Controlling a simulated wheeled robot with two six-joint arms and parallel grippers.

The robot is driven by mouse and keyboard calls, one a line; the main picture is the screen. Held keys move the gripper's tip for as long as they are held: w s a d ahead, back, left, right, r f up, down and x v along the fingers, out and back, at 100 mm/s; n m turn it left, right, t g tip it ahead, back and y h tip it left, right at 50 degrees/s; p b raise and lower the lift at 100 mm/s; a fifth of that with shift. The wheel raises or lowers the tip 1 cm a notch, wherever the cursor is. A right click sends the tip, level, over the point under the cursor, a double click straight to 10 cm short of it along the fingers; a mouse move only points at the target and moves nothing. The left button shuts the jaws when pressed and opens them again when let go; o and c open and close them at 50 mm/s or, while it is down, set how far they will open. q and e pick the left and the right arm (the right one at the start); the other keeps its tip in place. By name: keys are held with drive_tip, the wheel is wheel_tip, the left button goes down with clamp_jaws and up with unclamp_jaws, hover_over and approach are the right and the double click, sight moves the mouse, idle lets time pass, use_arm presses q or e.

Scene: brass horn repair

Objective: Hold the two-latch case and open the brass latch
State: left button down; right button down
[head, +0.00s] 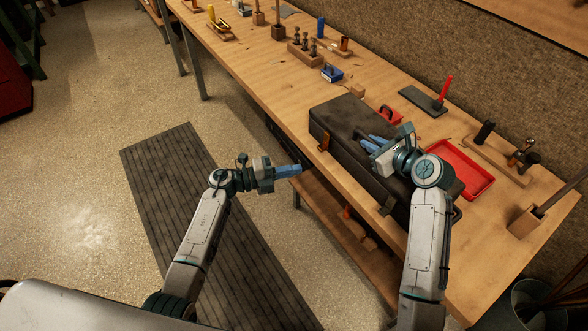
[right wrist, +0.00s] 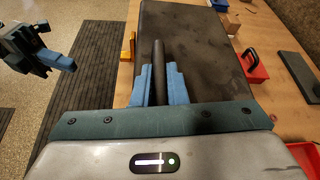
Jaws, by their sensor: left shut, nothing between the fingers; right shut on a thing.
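The dark two-latch case (head: 345,118) lies closed on the workbench. My right gripper (head: 370,140) is over its top, shut on the case's handle (right wrist: 158,60); the blue fingers sit on both sides of the dark bar in the right wrist view. The brass latch (head: 324,142) is on the case's front side near its far end. A second, darker latch (head: 387,208) is on the same side towards the near end. My left gripper (head: 297,170) is shut and empty, in front of the bench edge and apart from the latch.
The wooden workbench (head: 260,75) holds a red tray (head: 484,190) behind the case, a small red box (head: 389,115), a dark board with a red handle (head: 423,101) and a blue item (head: 333,73). A lower shelf (head: 330,210) lies under the bench. The floor mat (head: 175,160) is clear.

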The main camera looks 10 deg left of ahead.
drive_tip(key=c, duration=1.4)
unclamp_jaws()
drive_tip(key=shift+o, duration=0.2)
